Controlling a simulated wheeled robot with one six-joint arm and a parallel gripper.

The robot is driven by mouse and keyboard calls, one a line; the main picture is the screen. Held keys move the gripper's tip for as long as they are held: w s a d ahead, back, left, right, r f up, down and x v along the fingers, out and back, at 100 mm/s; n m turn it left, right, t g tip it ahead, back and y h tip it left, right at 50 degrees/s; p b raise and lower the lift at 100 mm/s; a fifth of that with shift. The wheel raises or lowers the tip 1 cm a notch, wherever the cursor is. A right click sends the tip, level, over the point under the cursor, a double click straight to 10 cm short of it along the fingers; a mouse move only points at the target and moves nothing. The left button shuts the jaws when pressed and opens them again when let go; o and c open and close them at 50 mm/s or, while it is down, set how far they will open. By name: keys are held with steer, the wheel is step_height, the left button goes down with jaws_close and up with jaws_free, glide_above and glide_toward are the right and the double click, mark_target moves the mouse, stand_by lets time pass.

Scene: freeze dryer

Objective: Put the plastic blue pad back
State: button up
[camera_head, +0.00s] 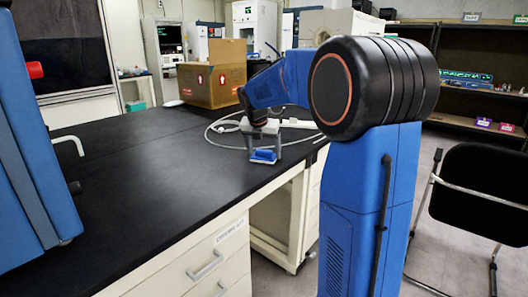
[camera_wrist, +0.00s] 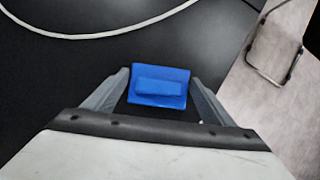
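The blue pad (camera_head: 264,156) lies on the black bench top near its front right edge in the head view. It has a raised block on a flat rectangular base. In the wrist view the blue pad (camera_wrist: 158,86) sits between and slightly beyond the two grey fingers. My gripper (camera_head: 263,149) points down over the pad from above. In the wrist view my gripper (camera_wrist: 160,88) has its fingers apart, one on each side of the pad. A dark gap shows beside the pad near the fingers, and I cannot tell whether the tips touch it.
The black bench (camera_head: 150,190) is mostly clear. A blue machine (camera_head: 30,150) stands on it at left. A cardboard box (camera_head: 212,85) is at the back. A pale cable (camera_head: 222,128) curves across the bench behind my gripper. A black chair (camera_head: 485,185) stands at right.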

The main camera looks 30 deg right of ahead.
steer(key=shift+o, duration=1.1)
steer(key=v, duration=1.2)
steer(key=s+a+f+m, duration=0.2)
steer(key=s+a+m, duration=0.35)
steer(key=s, duration=0.45)
steer(key=s+a+f+m+y, duration=0.1)
steer(key=s+a+f+m, duration=0.2)
steer(key=s+f+m, duration=0.2)
steer(key=s+a+f+m+t+y, duration=0.1)
steer(key=s+a+f+m, duration=0.2)
steer(key=s+f+m, duration=0.3)
steer(key=s+a+f+m+y, duration=0.1)
steer(key=s+a+f+m, duration=0.2)
steer(key=s+m, duration=0.7)
steer(key=s+f, duration=0.2)
steer(key=s, duration=0.3)
steer(key=shift+s+a+f+t+y, duration=0.15)
steer(key=shift+s+f+t+y, duration=0.15)
steer(key=shift+f, duration=0.1)
